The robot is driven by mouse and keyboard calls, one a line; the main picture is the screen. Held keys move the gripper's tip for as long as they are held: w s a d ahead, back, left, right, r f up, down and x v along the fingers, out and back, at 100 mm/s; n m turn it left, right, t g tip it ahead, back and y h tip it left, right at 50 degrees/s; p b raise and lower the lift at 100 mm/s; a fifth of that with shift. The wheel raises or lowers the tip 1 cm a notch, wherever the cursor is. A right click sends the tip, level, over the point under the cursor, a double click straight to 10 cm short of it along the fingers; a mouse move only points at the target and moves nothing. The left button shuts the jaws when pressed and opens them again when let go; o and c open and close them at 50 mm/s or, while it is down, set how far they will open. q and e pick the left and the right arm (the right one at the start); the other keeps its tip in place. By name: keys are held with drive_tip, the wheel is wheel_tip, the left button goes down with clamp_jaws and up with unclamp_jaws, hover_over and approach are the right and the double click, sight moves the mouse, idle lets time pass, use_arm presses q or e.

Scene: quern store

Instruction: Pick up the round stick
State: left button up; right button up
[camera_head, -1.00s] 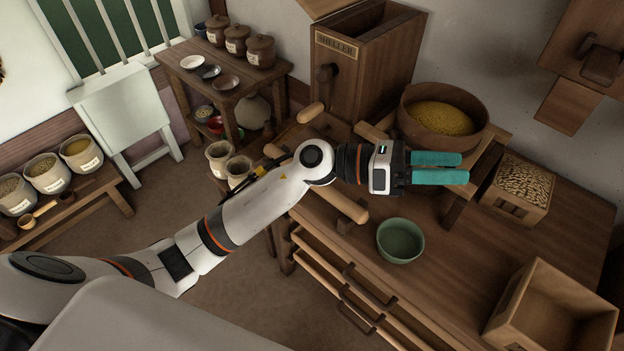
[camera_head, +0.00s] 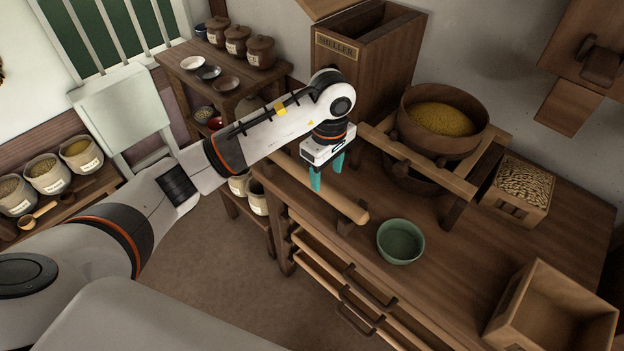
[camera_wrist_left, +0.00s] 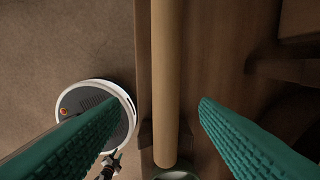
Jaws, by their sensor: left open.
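The round stick (camera_head: 337,198) is a pale wooden rod lying along the front edge of the wooden bench, propped on a small dark holder near its right end. In the left wrist view the stick (camera_wrist_left: 165,75) runs lengthwise between the two teal fingers. My left gripper (camera_head: 328,178) is open and points down over the stick, with its fingers apart on either side of it. I cannot tell from these views how far above it the fingertips are. My arm hides part of the stick's far end. My right gripper is not in view.
A green bowl (camera_head: 400,241) stands close to the stick's right end. A wooden stand (camera_head: 458,184) with a tub of yellow grain (camera_head: 442,118) is behind. A tall wooden hopper (camera_head: 367,68) rises beyond my arm. An open box (camera_head: 552,312) sits at the right.

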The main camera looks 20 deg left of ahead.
sight(329, 188)
use_arm(q)
drive_tip(key=f, duration=0.6)
drive_tip(key=shift+w+d+f+p, duration=0.2)
drive_tip(key=shift+w+d+p, duration=0.05)
drive_tip(key=shift+w+p, duration=0.1)
drive_tip(key=shift+c, duration=0.3)
drive_tip(key=c, duration=1.1)
wheel_tip(329, 188, up, 9)
drive_tip(key=shift+f+b, duration=0.1)
drive_tip(key=shift+b, duration=0.2)
drive_tip(key=shift+c, duration=0.2)
drive_tip(key=shift+r, duration=0.65)
